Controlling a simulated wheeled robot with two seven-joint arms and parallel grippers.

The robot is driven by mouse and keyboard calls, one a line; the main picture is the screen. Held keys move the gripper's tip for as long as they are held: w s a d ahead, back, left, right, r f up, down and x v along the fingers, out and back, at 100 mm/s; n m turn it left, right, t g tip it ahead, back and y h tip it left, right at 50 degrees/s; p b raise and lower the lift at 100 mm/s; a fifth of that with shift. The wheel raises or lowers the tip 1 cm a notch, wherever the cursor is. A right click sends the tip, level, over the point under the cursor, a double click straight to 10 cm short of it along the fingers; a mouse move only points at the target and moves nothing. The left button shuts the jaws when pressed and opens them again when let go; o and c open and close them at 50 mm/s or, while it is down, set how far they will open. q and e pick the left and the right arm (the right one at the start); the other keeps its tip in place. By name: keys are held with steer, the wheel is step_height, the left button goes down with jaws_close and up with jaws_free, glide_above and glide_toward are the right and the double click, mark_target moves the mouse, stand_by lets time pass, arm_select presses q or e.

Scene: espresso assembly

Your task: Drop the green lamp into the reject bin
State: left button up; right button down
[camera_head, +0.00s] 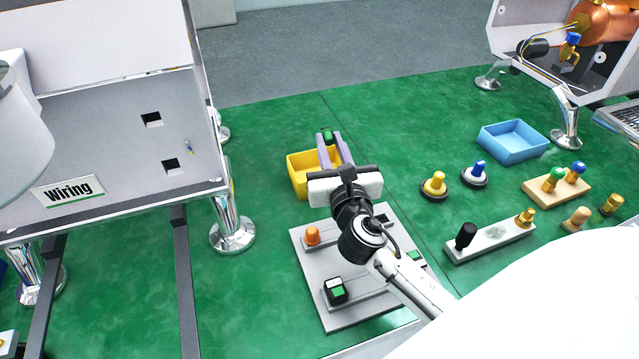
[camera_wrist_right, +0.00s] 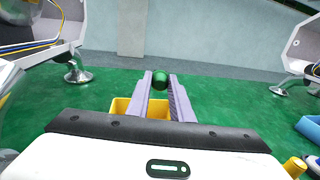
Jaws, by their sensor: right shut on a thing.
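The green lamp (camera_head: 327,136) is held between the fingertips of my right gripper (camera_head: 328,143), which is shut on it. It also shows in the right wrist view (camera_wrist_right: 160,80) as a dark green round cap at the finger ends. The yellow bin (camera_head: 298,177) stands on the green mat below and around the fingers in the head view. In the right wrist view the yellow bin (camera_wrist_right: 120,105) shows behind and below the fingers. The lamp appears above or near the bin's far edge; its height is hard to tell. My left gripper is not in view.
A grey board (camera_head: 313,274) with an orange lamp (camera_head: 312,235) and switches lies under my right arm. A blue bin (camera_head: 513,142) and several coloured knobs stand to the right. A metal housing labelled "Wiring" (camera_head: 68,191) stands at left on shiny feet.

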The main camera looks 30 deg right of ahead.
steer(key=shift+f, duration=0.5)
steer(key=c, duration=1.5)
jaws_free()
steer(key=shift+r, duration=0.1)
steer(key=shift+s, duration=0.1)
steer(key=b+v, duration=0.1)
steer(key=v, duration=0.9)
steer(key=shift+s, duration=0.15)
